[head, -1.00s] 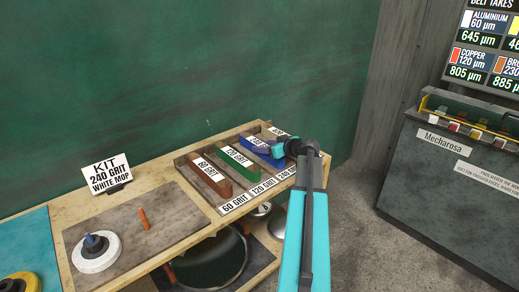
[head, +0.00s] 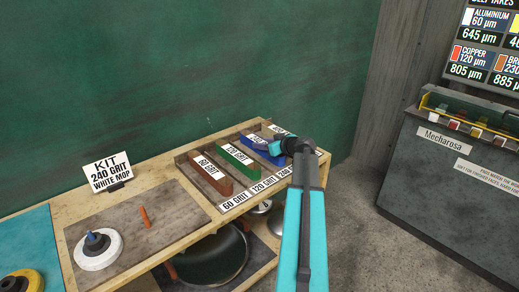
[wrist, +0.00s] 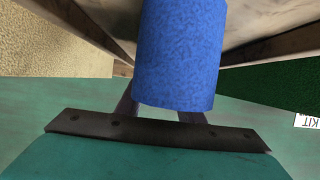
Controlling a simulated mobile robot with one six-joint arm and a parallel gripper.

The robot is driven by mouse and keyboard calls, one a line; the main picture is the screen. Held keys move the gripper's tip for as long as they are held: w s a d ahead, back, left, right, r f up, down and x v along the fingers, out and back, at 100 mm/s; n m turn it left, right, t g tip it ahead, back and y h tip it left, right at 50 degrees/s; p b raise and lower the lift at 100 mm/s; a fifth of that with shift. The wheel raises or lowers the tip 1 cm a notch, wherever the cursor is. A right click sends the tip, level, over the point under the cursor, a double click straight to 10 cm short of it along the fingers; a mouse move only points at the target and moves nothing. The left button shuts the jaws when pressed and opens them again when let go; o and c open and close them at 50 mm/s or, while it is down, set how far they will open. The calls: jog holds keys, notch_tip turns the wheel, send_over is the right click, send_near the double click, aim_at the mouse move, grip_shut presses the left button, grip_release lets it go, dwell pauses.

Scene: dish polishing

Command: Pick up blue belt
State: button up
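The blue belt (head: 255,150) is a long blue block with a white label on top. It lies in the rack between the green belt and the rightmost one. My gripper (head: 279,147) is at its right end, seemingly touching or very close. In the wrist view the blue belt (wrist: 180,55) fills the middle, its rounded end close to the camera. The two fingers of my gripper (wrist: 160,108) run behind it, one towards each side. Their tips are hidden, so I cannot tell whether they grip it.
A brown belt (head: 211,175) and a green belt (head: 237,159) lie to the left in the rack. A kit sign (head: 107,172) and a white mop (head: 98,250) are on the bench at left. The Mechanosa-like lettered grey machine (head: 450,175) stands at right. Open floor lies between.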

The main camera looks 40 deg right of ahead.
jog(key=c, duration=0.3)
jog(key=shift+r, duration=0.1)
jog(key=shift+r+b, duration=0.95)
jog(key=shift+r, duration=4)
